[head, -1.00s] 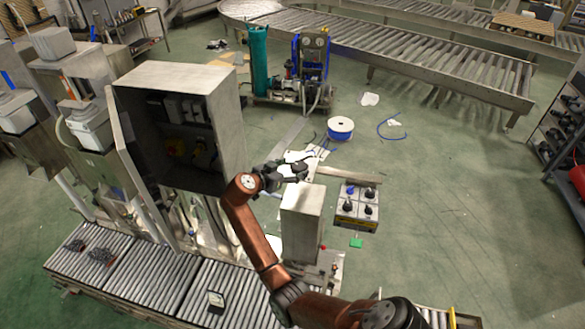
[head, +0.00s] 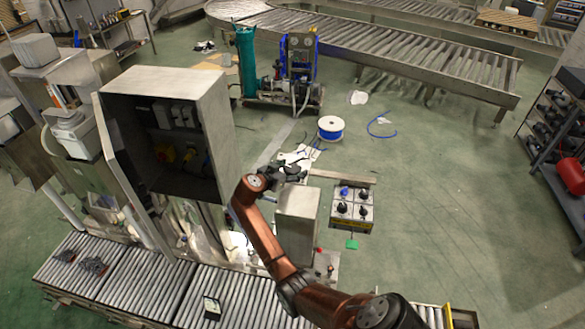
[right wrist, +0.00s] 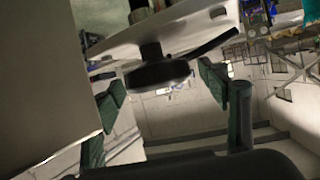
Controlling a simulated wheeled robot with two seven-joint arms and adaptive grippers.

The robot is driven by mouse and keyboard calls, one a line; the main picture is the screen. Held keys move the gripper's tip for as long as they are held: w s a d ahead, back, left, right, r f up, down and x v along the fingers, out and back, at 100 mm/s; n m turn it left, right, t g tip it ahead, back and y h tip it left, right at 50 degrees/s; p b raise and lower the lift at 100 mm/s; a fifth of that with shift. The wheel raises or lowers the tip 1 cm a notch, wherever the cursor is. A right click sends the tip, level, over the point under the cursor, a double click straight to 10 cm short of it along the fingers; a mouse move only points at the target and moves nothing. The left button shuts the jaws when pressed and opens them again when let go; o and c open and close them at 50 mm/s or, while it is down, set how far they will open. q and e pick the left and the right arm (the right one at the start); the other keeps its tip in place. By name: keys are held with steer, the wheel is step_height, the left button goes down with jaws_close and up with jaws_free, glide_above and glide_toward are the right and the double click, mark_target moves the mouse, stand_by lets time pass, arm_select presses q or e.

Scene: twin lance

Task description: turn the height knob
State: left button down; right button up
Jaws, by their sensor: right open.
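A black round knob (right wrist: 157,73) on a short dark stem shows in the right wrist view, below a pale plate (right wrist: 190,32). My right gripper (right wrist: 163,90) is open, with one finger to the left of the knob and one to the right. I see no clear contact between fingers and knob. In the head view my right gripper (head: 292,172) is above and behind the upright grey metal box (head: 296,225), near white sheets. I cannot make out the knob there. My left gripper is not in view.
An open grey cabinet (head: 218,105) stands left of my right arm. A roller conveyor (head: 110,275) runs along the front. A box with several black knobs (head: 340,222) and a cable reel (head: 331,128) are on the floor. Open green floor lies to the right.

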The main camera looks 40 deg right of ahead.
steer(key=c, duration=1.2)
steer(key=shift+o, duration=0.2)
steer(key=m+g+b, duration=0.4)
steer(key=g+b, duration=0.1)
steer(key=b, duration=0.6)
steer(key=shift+f+b, duration=0.2)
steer(key=shift+b, duration=0.2)
steer(key=shift+r+m+b, duration=0.1)
steer(key=shift+m+b, duration=0.2)
steer(key=shift+b, duration=0.05)
steer(key=shift+r+g, duration=0.1)
steer(key=shift+g, duration=0.3)
steer(key=o, duration=1.2)
steer(key=shift+c, duration=0.2)
